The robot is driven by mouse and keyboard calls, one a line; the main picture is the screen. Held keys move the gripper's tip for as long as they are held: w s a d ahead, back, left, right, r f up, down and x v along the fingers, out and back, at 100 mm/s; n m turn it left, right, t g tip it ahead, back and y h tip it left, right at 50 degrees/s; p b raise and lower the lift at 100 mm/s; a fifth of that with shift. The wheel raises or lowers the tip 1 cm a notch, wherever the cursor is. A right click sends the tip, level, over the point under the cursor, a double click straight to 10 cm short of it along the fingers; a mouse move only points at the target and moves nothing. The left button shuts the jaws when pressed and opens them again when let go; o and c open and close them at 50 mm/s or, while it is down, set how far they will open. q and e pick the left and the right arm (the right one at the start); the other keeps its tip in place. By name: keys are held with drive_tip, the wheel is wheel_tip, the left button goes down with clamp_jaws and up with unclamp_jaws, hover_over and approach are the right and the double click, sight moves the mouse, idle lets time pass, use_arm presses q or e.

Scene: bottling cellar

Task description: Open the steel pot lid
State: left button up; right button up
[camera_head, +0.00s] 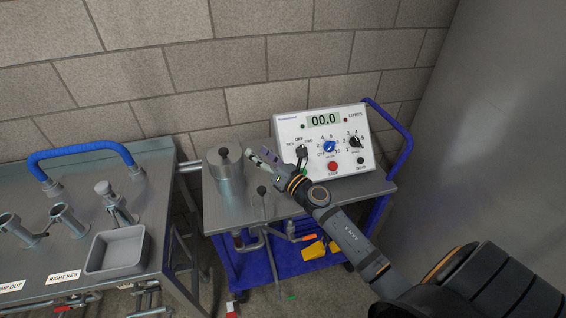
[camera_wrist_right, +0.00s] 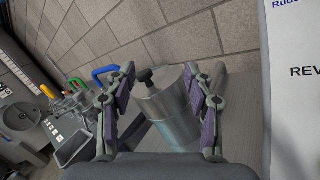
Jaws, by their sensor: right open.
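The steel pot (camera_head: 229,182) stands upright on the left part of the cart top. Its lid (camera_head: 216,158) is on it, with a dark round knob (camera_head: 223,152) on top. My right gripper (camera_head: 262,155) is just to the right of the pot in the head view. In the right wrist view, the open fingers of my right gripper (camera_wrist_right: 162,95) point toward the pot (camera_wrist_right: 176,120). The knob (camera_wrist_right: 145,75) and lid (camera_wrist_right: 157,82) show between the fingers, and the jaws are empty. I cannot tell how far apart they are. My left gripper is not in view.
A control box (camera_head: 325,140) with knobs and a display stands behind my right arm on the blue cart (camera_head: 290,262). A lever with a dark ball (camera_head: 262,190) rises in front of the pot. A steel bench (camera_head: 150,200) with a tray (camera_head: 117,250) is at left. A block wall stands behind.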

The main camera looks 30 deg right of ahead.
drive_tip(key=d+m+h, duration=0.1)
drive_tip(key=m+h, duration=0.1)
drive_tip(key=m, duration=0.1)
drive_tip(key=s+d+f+m+h, duration=0.1)
drive_tip(key=d+m+h, duration=0.1)
drive_tip(key=m, duration=0.2)
drive_tip(key=d+f+m+h, duration=0.1)
drive_tip(key=d+m+h, duration=0.1)
drive_tip(key=m, duration=0.1)
drive_tip(key=shift+s+m, duration=0.25)
drive_tip(key=shift+m, duration=0.15)
drive_tip(key=shift+f, duration=0.1)
